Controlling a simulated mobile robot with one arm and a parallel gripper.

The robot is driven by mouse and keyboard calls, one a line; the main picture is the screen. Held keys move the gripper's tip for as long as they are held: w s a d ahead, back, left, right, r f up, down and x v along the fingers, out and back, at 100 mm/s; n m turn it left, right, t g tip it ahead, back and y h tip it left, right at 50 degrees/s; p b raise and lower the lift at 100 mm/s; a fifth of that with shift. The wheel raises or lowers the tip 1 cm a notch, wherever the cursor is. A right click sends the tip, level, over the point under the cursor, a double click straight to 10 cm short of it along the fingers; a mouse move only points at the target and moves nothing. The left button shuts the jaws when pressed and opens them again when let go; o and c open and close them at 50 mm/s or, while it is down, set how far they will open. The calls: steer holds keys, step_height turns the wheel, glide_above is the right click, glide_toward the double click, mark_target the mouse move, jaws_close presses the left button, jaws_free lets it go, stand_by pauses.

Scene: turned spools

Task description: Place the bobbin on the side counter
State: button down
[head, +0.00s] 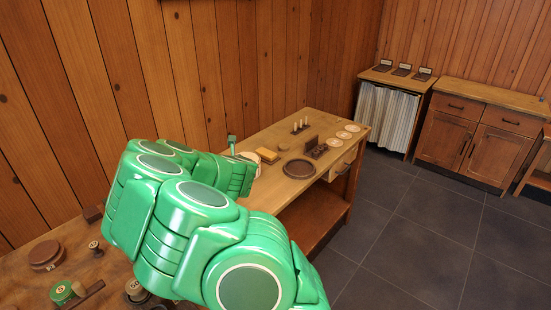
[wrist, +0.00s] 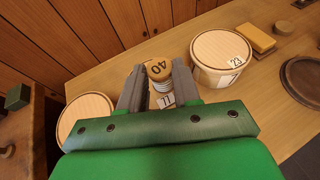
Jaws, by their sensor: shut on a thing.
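The bobbin (wrist: 158,70) has a round wooden top marked 40 and pale windings below. In the wrist view my gripper (wrist: 148,88) is shut on it, with a grey finger on each side. The bobbin is over a wooden counter (wrist: 130,65); I cannot tell whether its base touches the surface. A white label reading 11 (wrist: 166,100) shows just below it. In the head view the same counter (head: 262,188) stands in the middle, and my green arm reaches over its near left end. My arm hides the bobbin there.
A round box marked 23 (wrist: 222,52) stands close to the right of the bobbin, another round lid (wrist: 84,117) to the left. A yellow block (wrist: 258,38) and a dark round tray (wrist: 302,80) lie further right. Cabinets (head: 477,135) stand at the back right.

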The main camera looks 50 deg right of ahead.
steer(key=s+d+m+g+h, duration=0.1)
steer(key=s+d+m+h, duration=0.1)
steer(key=s+d, duration=1.1)
steer(key=shift+w+d+f, duration=1.8)
steer(key=shift+w+d, duration=0.1)
steer(key=shift+d, duration=0.15)
steer(key=shift+w+d+f, duration=1.8)
steer(key=shift+w+d, duration=0.05)
steer(key=shift+d, duration=0.2)
steer(key=shift+w+d+f, duration=1.8)
steer(key=shift+w+d, duration=0.1)
steer(key=shift+d, duration=0.15)
steer(key=shift+f, duration=1.6)
steer(key=c, duration=0.8)
jaws_free()
steer(key=shift+f, duration=0.1)
